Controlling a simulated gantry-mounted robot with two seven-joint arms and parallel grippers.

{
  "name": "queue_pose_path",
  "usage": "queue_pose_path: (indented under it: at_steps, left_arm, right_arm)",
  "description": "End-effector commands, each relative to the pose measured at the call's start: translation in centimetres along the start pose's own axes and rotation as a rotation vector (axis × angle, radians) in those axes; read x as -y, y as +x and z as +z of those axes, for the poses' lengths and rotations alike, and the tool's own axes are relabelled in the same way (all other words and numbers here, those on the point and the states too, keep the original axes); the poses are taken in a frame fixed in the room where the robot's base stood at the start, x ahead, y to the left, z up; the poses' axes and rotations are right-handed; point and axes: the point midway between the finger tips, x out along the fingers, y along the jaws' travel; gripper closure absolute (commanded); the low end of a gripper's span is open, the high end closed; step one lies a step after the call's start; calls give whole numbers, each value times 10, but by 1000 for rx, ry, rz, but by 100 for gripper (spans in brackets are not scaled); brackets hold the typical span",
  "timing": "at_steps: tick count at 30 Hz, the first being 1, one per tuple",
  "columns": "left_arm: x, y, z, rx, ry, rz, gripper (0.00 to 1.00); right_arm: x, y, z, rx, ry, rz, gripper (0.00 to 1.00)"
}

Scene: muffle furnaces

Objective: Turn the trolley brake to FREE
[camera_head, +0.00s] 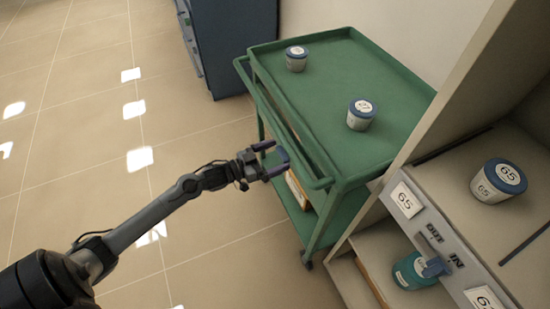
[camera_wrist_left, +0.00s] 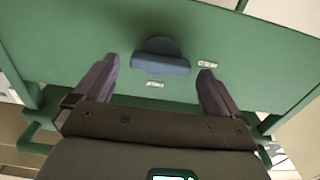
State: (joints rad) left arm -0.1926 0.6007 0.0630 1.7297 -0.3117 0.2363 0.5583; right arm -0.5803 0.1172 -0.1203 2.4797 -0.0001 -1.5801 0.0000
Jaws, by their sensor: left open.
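The green trolley (camera_head: 318,135) stands right of centre in the head view. Its brake is a dark blue knob (camera_wrist_left: 161,57) with a raised bar on the green panel in the left wrist view. The bar lies about level across that picture. One small white label (camera_wrist_left: 208,64) is to the right of the knob and another (camera_wrist_left: 155,84) is below it; their words are too small to read. My left gripper (camera_head: 270,160) is open at the trolley's left side. In the wrist view its purple fingers (camera_wrist_left: 158,85) are either side of the knob, apart from it. My right gripper is not in view.
Lidded jars (camera_head: 296,59) (camera_head: 361,115) stand on the trolley top. A dark blue cabinet (camera_head: 235,45) is behind. The tiled floor (camera_head: 90,110) at left is clear.

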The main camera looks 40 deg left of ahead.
Motion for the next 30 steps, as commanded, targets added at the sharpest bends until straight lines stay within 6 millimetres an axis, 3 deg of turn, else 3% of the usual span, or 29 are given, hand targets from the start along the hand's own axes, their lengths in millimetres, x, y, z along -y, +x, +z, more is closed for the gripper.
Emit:
queue_pose_path:
  at_steps: [11,22,30]
  left_arm:
    - [0,4,0,1,-1,0,2]
    - [0,4,0,0,0,0,58]
    - [-1,4,-2,0,26,0,58]
  right_arm:
    - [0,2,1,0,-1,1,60]
    - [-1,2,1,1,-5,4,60]
    - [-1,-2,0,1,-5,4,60]
